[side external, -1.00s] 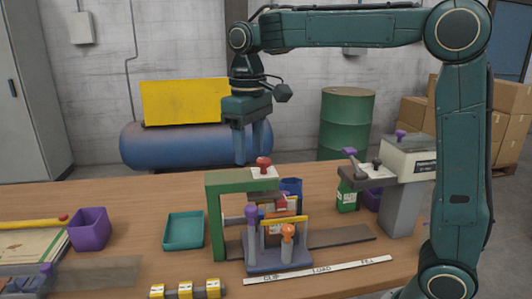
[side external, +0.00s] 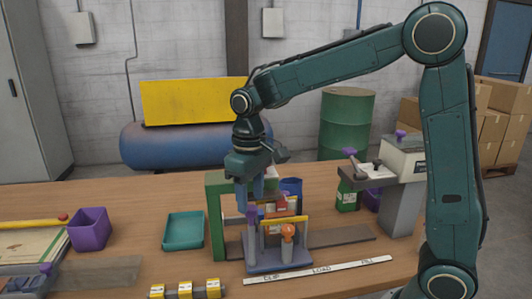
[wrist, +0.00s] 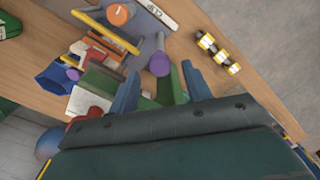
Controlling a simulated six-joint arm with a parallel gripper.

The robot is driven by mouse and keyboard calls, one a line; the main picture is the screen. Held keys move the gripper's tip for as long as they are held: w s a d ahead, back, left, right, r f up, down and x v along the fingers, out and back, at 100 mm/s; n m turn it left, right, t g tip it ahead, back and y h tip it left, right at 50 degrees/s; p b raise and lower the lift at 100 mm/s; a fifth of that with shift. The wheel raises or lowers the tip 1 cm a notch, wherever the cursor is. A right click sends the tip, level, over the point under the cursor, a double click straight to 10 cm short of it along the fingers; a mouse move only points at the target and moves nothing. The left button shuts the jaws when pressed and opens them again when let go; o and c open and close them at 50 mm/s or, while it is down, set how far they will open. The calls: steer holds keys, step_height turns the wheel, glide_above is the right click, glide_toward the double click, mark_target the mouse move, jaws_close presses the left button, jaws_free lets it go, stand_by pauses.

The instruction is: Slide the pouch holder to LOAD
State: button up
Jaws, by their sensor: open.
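The pouch holder (side external: 280,264) is a grey-blue base on a dark rail (side external: 342,236), with a yellow bar, an orange-topped post (side external: 288,232) and a purple-topped post (side external: 252,209). Its base stands behind the CLIP end of the white label strip (side external: 320,270), left of the LOAD mark. My gripper (side external: 256,200) is open, pointing down just above the purple knob. In the wrist view the purple knob (wrist: 159,64) shows between and just beyond my fingertips (wrist: 160,82). Whether the fingers touch it I cannot tell.
A green frame (side external: 214,220) stands close behind the holder. A teal tray (side external: 184,231) and purple bin (side external: 89,229) are to the left. Yellow-banded rollers (side external: 186,290) lie in front. A grey machine (side external: 400,205) stands right; the rail right of the holder is clear.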

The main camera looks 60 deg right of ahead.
steer(key=shift+f, duration=1.3)
jaws_close()
